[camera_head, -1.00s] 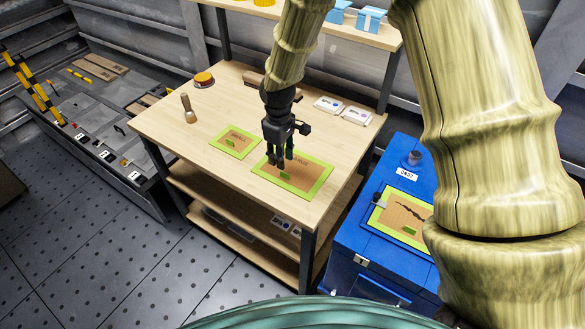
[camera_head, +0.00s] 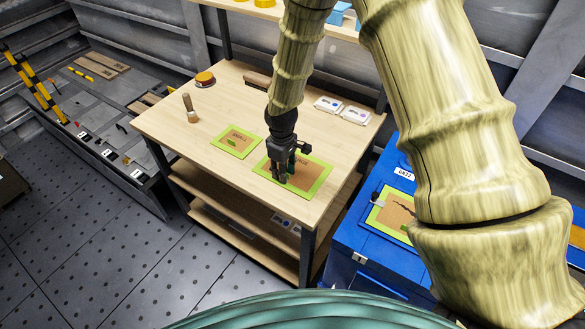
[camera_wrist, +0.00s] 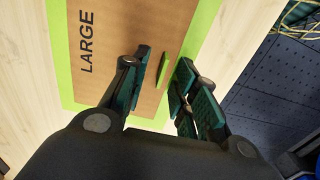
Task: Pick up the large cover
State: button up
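The large cover (camera_head: 311,174) lies flat on the wooden workbench, a brown panel with a lime-green border. In the wrist view the cover (camera_wrist: 115,45) shows the word LARGE and a thin green tab (camera_wrist: 163,69) on its brown face. My gripper (camera_head: 280,182) is low over the near left part of the cover and hides some of it. In the wrist view my gripper (camera_wrist: 164,66) is open, its dark green-padded fingers apart on either side of the tab. Gaps show between tab and fingers. Whether the fingertips touch the cover I cannot tell.
A smaller green-bordered panel (camera_head: 237,142) lies left of the cover. A wooden-handled tool (camera_head: 190,108), an orange-topped round object (camera_head: 205,79) and white boxes (camera_head: 355,115) stand on the bench (camera_head: 170,127). A blue cabinet (camera_head: 345,245) with another green-bordered panel is at right.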

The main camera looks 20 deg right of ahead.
grip_shut()
jog(key=shift+r, duration=0.1)
